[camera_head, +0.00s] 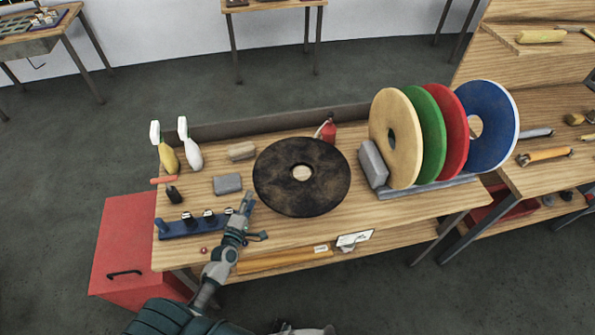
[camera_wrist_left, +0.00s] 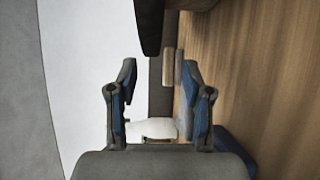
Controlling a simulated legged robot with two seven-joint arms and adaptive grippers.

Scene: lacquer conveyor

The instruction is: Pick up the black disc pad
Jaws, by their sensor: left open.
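The black disc pad (camera_head: 275,190) is a large dark round pad with a central hole, lying flat on the wooden workbench (camera_head: 385,213). Pale wood shows through the hole. My left gripper (camera_head: 255,217) is at the pad's near left edge, apart from its centre; I cannot tell whether it touches. In the left wrist view its two fingers (camera_wrist_left: 160,70) are spread with nothing between them. A dark edge at the top of that view (camera_wrist_left: 149,25) looks like the pad's rim. My right gripper is not in view.
Tan, green, red and blue discs (camera_head: 400,145) stand in a rack right of the pad. A red bottle (camera_head: 328,132) stands behind.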

